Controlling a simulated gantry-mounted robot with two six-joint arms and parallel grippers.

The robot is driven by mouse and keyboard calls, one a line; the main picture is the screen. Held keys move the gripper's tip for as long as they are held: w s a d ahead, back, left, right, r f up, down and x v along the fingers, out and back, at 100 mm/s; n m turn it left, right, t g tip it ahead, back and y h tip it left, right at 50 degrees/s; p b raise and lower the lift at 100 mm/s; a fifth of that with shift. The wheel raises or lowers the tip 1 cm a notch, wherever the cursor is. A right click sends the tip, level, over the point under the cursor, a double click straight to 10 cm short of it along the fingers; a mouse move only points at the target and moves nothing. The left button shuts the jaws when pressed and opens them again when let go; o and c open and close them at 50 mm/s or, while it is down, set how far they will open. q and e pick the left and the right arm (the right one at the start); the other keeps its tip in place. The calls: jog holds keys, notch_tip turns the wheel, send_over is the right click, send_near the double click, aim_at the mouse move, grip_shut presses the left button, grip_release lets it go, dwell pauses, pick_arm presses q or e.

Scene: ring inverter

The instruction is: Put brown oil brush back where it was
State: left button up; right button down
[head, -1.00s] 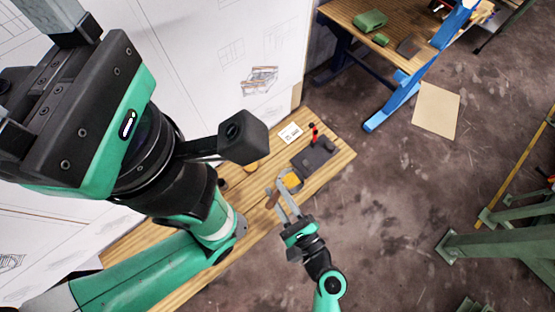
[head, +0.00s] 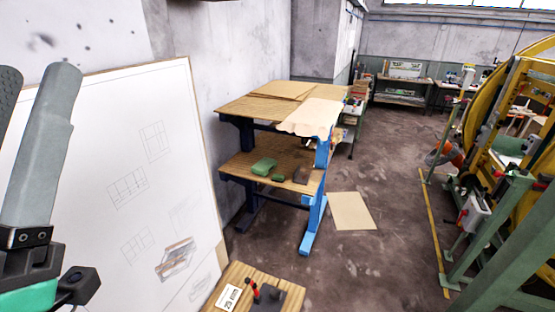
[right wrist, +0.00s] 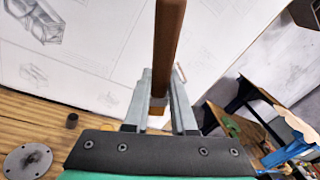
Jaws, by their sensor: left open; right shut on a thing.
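The brown oil brush (right wrist: 168,40) shows in the right wrist view as a long brown bar rising from between the fingers. My right gripper (right wrist: 160,78) is shut on it. The brush's lower end is partly hidden by the fingers. My right gripper is out of the head view. My left gripper (head: 36,78) is open and empty at the left edge of the head view, in front of the drawing board. The brush's former place cannot be made out.
A wooden bench (head: 236,273) with a small card (head: 229,297) and a red-handled device (head: 255,287) is at the bottom. A white drawing board (head: 130,150) stands at left. A blue-legged table (head: 235,108) stands behind. In the wrist view, a grey disc (right wrist: 28,160) and dark cylinder (right wrist: 72,120) are on wood.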

jog(key=w+d+f+m+t+h, duration=0.1)
jog(key=w+d+m+t+h, duration=0.15)
jog(key=d, duration=0.75)
jog(key=w+d+f+m+t+h, duration=0.1)
jog(key=d+m+t+h, duration=0.25)
jog(key=d, duration=0.55)
jog(key=s+d+r+m+t+h, duration=0.2)
jog(key=s+d+r+h, duration=0.1)
jog(key=d, duration=0.7)
jog(key=shift+r+m+h, duration=0.4)
jog(key=shift+r+h, duration=0.35)
jog(key=shift+h, duration=0.05)
